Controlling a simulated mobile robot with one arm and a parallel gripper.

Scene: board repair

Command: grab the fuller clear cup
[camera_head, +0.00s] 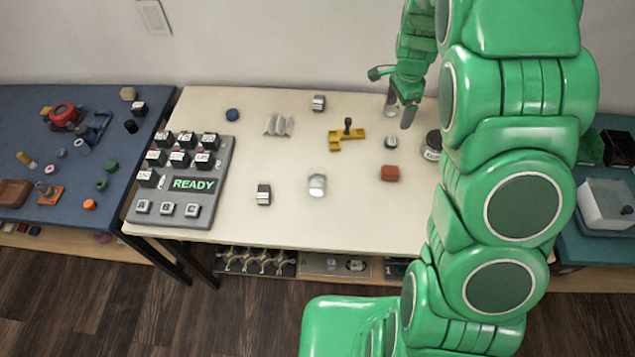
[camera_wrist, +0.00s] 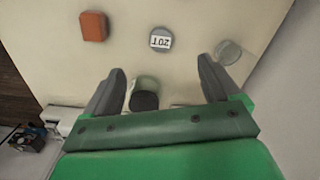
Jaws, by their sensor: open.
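A clear cup (camera_head: 317,186) stands on the cream table near its front middle, with something pale in it. A second clear round cup (camera_wrist: 228,52) shows in the wrist view just beyond my right fingertip; in the head view my fingers partly cover it. I cannot tell which cup is fuller. My gripper (camera_head: 400,110) is over the back right of the table, pointing down. In the wrist view its fingers (camera_wrist: 161,70) are apart with nothing held between them. A dark-lidded jar (camera_wrist: 144,95) appears between the fingers but lies lower, on the table.
A grey READY panel (camera_head: 211,209) fills the table's left end. The table's front middle has free room.

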